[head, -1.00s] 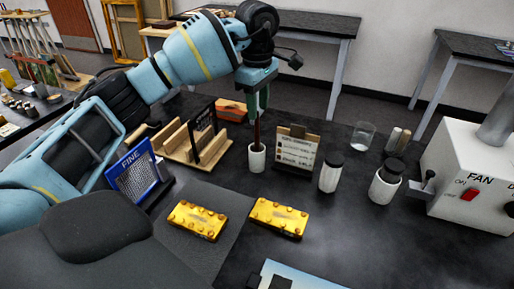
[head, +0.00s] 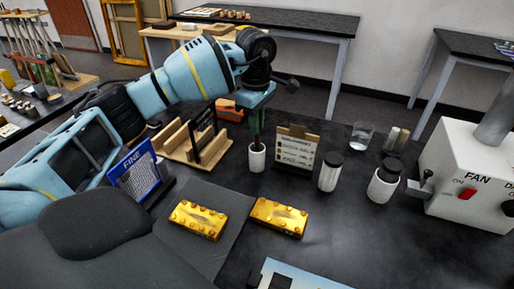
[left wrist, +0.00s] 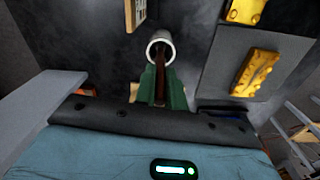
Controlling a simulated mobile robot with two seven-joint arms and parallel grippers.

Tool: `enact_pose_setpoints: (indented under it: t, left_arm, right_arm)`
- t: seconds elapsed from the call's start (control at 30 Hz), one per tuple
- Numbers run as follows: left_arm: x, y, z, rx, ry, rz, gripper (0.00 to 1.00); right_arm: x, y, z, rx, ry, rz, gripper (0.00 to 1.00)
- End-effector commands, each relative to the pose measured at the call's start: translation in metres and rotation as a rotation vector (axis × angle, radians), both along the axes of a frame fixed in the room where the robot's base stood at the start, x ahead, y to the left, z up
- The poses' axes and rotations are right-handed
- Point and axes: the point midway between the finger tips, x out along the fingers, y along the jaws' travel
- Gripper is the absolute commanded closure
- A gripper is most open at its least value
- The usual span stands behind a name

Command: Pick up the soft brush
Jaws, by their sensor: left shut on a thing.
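The soft brush (head: 257,139) stands upright in a small white cup (head: 257,160) on the dark bench. Only part of its dark brown handle shows; its lower end is hidden inside the cup. My left gripper (head: 257,124), with green fingers, comes down from above and is shut on the handle, just over the cup. In the left wrist view, the brown brush (left wrist: 161,72) lies between the green fingers (left wrist: 162,88) and runs into the round white cup mouth (left wrist: 160,42). My right gripper is not in view.
A label card (head: 296,148) on a wooden stand is close right of the cup. A wooden rack (head: 190,150) stands to its left. Two white jars (head: 330,176) (head: 383,187), a glass (head: 362,136) and the fan box (head: 465,175) are to the right. Two gilt pieces (head: 198,219) (head: 278,216) lie in front.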

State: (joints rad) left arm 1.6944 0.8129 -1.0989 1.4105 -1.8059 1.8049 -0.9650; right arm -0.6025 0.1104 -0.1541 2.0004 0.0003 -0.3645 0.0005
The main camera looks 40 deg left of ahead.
Motion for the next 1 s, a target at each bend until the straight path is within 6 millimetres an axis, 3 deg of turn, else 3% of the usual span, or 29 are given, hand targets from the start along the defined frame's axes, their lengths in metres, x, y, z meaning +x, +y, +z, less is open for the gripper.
enact_pose_setpoints:
  t: [0.37, 0.57, 0.77, 1.0]
  left_arm:
    - [0.000, 0.000, 0.001, 0.000, -0.001, 0.000, 1.00]
    - [0.001, 0.000, 0.014, -0.001, -0.003, 0.000, 1.00]
    - [0.001, 0.000, 0.042, -0.001, -0.004, 0.000, 1.00]
    - [0.001, -0.001, 0.090, -0.001, -0.004, -0.001, 1.00]
  right_arm:
    - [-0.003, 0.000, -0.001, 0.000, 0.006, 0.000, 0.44]
    - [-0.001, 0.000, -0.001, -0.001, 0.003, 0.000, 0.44]
    - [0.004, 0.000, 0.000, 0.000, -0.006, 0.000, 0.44]
    - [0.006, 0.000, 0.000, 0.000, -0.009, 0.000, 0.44]
